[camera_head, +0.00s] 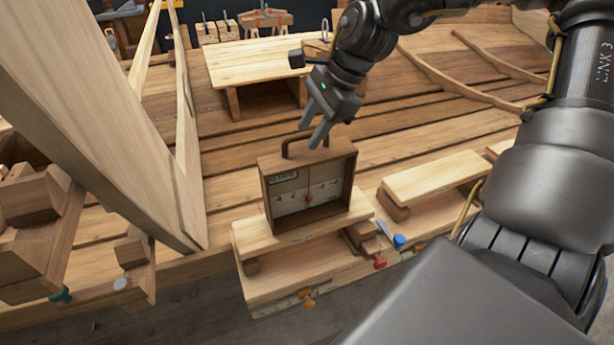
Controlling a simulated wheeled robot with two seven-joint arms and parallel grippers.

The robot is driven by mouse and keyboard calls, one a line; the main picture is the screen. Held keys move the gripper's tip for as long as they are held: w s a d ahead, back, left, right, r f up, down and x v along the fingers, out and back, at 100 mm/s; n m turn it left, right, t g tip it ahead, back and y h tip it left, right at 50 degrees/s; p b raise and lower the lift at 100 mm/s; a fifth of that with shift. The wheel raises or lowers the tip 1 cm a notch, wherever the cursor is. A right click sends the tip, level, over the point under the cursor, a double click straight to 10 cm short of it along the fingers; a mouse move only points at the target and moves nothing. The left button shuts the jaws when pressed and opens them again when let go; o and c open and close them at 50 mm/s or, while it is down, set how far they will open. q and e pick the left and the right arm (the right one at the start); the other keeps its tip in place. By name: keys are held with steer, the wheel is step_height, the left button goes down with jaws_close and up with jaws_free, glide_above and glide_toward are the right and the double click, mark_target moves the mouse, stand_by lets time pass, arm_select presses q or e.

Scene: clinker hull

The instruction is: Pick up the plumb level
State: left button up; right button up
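My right gripper (312,133) hangs just above the level, beside the handle. Its two fingers are apart and point down toward the handle (290,146). I see nothing held between them. Whether a finger touches the handle I cannot tell. My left gripper is not in view.
A low wooden bench (255,65) stands behind the level on the plank floor. Another small step (435,178) is to the right. Red, blue and orange knobs sit along the front edge. A tall curved timber (110,130) rises at left.

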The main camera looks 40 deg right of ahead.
steer(key=shift+p+x, duration=0.35)
steer(key=shift+x, duration=0.95)
steer(key=shift+w, duration=0.1)
jaws_close()
steer(key=shift+r, duration=0.1)
